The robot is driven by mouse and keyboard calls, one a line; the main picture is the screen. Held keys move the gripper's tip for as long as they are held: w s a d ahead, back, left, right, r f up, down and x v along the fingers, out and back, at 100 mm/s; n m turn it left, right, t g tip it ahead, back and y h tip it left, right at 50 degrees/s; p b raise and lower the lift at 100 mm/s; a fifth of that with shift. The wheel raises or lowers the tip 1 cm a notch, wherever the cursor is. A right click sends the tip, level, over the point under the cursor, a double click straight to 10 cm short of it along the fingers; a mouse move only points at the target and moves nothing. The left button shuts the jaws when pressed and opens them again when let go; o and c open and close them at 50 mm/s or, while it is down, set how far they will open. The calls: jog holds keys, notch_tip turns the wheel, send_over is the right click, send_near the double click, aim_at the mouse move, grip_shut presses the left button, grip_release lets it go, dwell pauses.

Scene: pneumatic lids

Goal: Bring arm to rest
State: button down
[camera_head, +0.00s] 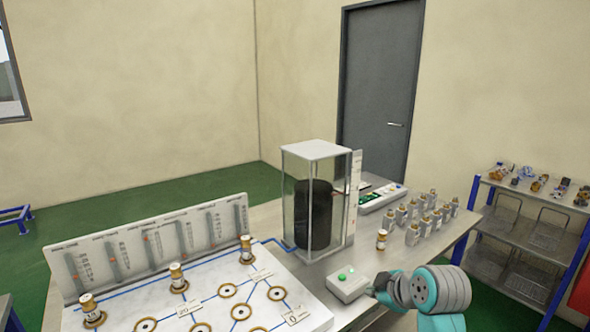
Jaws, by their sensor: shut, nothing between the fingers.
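My arm shows at the bottom right of the head view, in teal and grey. My gripper (378,290) is a dark shape at its left end, just right of the small white box (348,285) with green buttons. It is shut with nothing held. I cannot tell whether the gripper touches the box or is above it. Part of the arm is cut off by the bottom edge.
A glass case (312,205) with a black cylinder stands behind the box. A white board (215,300) with ringed ports and several capped bottles is at left. More small bottles (415,228) stand at the back right. A shelf (530,240) is at far right.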

jog(key=s+f+m+t+h, duration=0.1)
jog(key=s+f+m, duration=0.1)
jog(key=s+f, duration=0.45)
jog(key=s+f+m+t, duration=0.1)
jog(key=s+f+m, duration=0.25)
jog(key=f, duration=0.65)
jog(key=s+f+m+t, duration=0.15)
jog(key=s+f, duration=0.45)
jog(key=s, duration=0.7)
jog(key=s+m+h, duration=0.2)
jog(key=s+m, duration=0.1)
jog(key=s, duration=1.3)
jog(key=s+r+m+t, duration=0.2)
jog(key=s+r, duration=0.6)
jog(key=s, duration=0.5)
jog(key=shift+s+r+m, duration=0.3)
jog(key=shift+r, duration=0.1)
jog(key=shift+t, duration=0.25)
